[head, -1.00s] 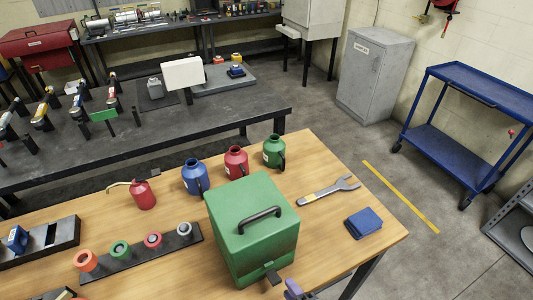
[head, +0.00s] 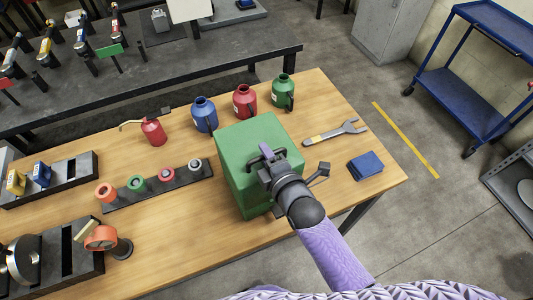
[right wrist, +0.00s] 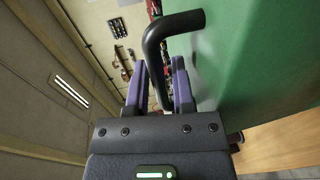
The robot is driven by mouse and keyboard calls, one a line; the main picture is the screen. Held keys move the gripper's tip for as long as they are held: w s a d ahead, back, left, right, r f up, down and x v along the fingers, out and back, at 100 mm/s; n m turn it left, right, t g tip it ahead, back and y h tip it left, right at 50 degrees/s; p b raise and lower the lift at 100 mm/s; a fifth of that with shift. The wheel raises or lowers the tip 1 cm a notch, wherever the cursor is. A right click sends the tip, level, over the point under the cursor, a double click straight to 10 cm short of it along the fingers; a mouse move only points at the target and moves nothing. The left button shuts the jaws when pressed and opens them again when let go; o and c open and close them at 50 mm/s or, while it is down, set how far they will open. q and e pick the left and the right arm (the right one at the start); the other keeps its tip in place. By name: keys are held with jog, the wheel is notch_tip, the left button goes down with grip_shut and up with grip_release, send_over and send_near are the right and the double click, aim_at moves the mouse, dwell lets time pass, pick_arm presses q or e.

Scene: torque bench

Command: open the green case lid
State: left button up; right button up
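The green case (head: 238,140) stands on the wooden bench with its lid down. Its black handle is mostly hidden behind my right gripper (head: 266,156) in the head view. In the right wrist view, the black bent handle (right wrist: 154,48) runs between the two purple fingers of my right gripper (right wrist: 159,82). The fingers are apart, one on each side of the handle, and look open with small gaps. The green lid face (right wrist: 260,60) fills the right side of that view. My left gripper is not in view.
Blue (head: 204,115), red (head: 245,101) and green (head: 283,93) bottles stand close behind the case. A black rack of rings (head: 160,185) lies left.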

grip_shut()
dwell(1.4)
